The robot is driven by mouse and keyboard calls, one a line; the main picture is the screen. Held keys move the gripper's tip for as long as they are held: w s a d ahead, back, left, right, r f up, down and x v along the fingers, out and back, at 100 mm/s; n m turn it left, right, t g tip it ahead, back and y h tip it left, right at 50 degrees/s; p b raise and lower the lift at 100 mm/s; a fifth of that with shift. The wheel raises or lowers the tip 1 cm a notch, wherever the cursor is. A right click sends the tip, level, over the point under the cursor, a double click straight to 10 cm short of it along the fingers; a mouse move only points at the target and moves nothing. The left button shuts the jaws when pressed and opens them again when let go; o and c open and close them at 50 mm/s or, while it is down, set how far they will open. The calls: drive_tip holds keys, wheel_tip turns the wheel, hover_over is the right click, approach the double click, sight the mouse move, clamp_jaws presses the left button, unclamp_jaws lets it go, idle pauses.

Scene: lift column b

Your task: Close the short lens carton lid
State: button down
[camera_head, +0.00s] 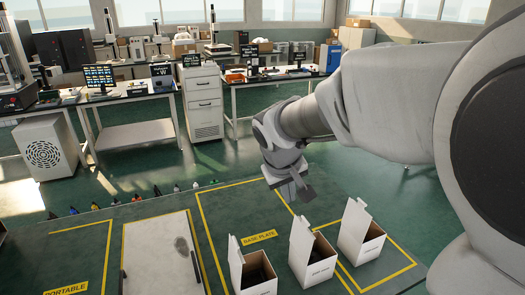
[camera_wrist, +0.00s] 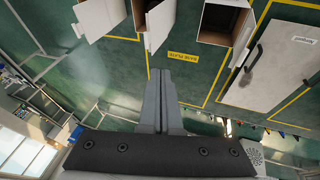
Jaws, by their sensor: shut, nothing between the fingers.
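Three small white cartons stand in the head view: a left carton (camera_head: 261,287), a middle carton (camera_head: 322,270) and a right carton (camera_head: 370,250). Each has its lid raised, the left lid (camera_head: 235,264), middle lid (camera_head: 300,240) and right lid (camera_head: 354,220). Their printing is too small to read, so I cannot tell which is the short lens carton. My gripper (camera_head: 303,195) is above and behind the cartons, apart from them. In the wrist view my gripper (camera_wrist: 160,74) has its fingers together and empty, with the cartons partly cut off at the top edge.
The green surface has yellow outlines and a "BASE PLATE" label (camera_head: 260,237). A pale panel (camera_head: 160,255) with dark handles lies left of the cartons. Small coloured items line the far edge. Benches with equipment (camera_head: 270,85) and a white drawer cabinet (camera_head: 203,103) stand beyond.

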approach(304, 220)
wheel_tip(304, 220, down, 4)
drive_tip(key=w+a, duration=0.1)
drive_tip(key=a, duration=0.1)
drive_tip(key=d+f, duration=0.1)
drive_tip(key=w+d+f, duration=0.1)
drive_tip(key=shift+w+d+f, duration=0.1)
drive_tip(key=shift+d, duration=0.25)
drive_tip(key=shift+d+p, duration=0.1)
drive_tip(key=shift+p, duration=0.2)
drive_tip(key=shift+d, duration=0.15)
drive_tip(key=shift+w+d+p, duration=0.1)
drive_tip(key=shift+d+p, duration=0.05)
drive_tip(key=shift+p, duration=0.35)
